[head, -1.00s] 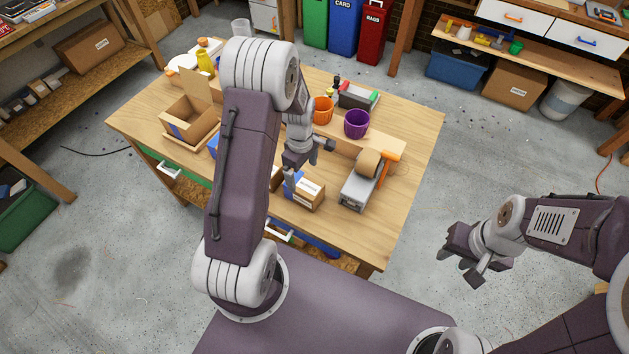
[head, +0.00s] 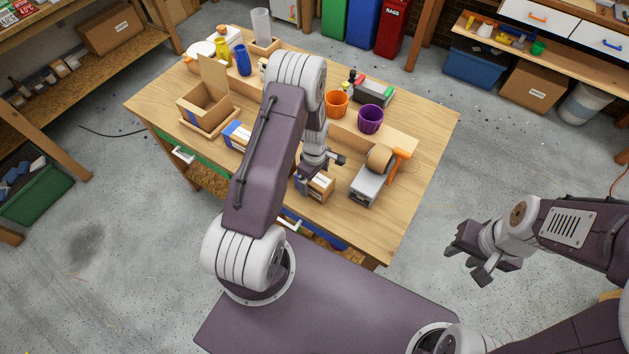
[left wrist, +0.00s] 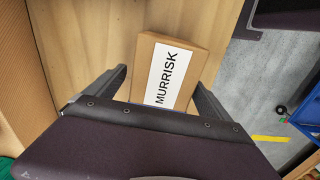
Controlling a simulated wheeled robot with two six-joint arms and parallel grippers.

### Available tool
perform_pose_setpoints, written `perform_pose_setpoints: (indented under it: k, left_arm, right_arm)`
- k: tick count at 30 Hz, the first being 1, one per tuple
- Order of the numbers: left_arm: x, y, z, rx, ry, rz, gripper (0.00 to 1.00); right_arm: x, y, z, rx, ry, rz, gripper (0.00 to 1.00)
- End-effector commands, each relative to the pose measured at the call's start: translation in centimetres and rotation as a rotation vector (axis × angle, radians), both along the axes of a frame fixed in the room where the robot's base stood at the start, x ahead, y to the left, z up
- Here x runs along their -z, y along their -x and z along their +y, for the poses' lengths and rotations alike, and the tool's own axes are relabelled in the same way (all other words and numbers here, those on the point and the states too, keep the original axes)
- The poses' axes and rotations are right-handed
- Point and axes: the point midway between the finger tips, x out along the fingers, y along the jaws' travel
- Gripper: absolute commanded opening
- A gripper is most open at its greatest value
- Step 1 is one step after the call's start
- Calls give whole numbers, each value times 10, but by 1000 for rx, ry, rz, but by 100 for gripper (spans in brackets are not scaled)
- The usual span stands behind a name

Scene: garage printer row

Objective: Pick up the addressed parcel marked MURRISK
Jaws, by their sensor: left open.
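The brown parcel marked MURRISK (left wrist: 150,62) lies in the left wrist view with its white label facing up. It also shows on the workbench near the front edge in the head view (head: 321,189), partly hidden by my left gripper. My left gripper (head: 321,173) is open just over the parcel. In the left wrist view its two fingers stand on either side of the parcel, and the lower end is hidden behind the gripper body. I cannot tell whether the fingers touch it. My right gripper (head: 468,262) is open and empty, off the bench to the right.
A tape dispenser (head: 368,187) with an orange handle stands right of the parcel. Orange (head: 336,104) and purple (head: 370,120) cups stand behind. An open carton (head: 204,108) and another parcel (head: 236,136) are to the left. The bench's right end (head: 430,140) is clear.

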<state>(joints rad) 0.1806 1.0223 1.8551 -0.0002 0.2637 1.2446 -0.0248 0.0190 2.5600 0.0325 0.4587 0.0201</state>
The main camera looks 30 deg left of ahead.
Motion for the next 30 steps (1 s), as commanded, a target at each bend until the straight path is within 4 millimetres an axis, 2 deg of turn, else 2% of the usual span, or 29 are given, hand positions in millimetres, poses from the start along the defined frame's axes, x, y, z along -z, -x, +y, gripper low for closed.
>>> perform_pose_setpoints:
  k: [2, 5, 9, 11, 12, 18, 21, 23, 30]
  left_arm:
    - [0, 0, 0, 0, 0, 0, 93]
    - [0, 0, 0, 0, 0, 0, 68]
    - [0, 0, 0, 0, 0, 0, 29]
    - [0, 0, 0, 0, 0, 0, 12]
    - [-1, 0, 0, 0, 0, -1, 7]
    - [-2, 0, 0, 0, 0, -1, 7]
    - [-9, -1, 0, 0, -1, -3, 7]
    - [-17, -1, 0, 0, 0, -4, 7]
    - [-73, -2, 0, 0, -1, -6, 7]
  right_arm:
    - [0, 0, 0, 0, 0, 0, 36]
    - [0, 0, 0, 0, 0, 0, 36]
    - [0, 0, 0, 0, 0, 0, 36]
    - [0, 0, 0, 0, 0, 0, 36]
    - [0, 0, 0, 0, 0, 0, 36]
    - [0, 0, 0, 0, 0, 0, 36]
    - [2, 0, 0, 0, 0, 0, 36]
    - [3, 0, 0, 0, 0, 0, 36]
    - [10, 0, 0, 0, 0, 0, 36]
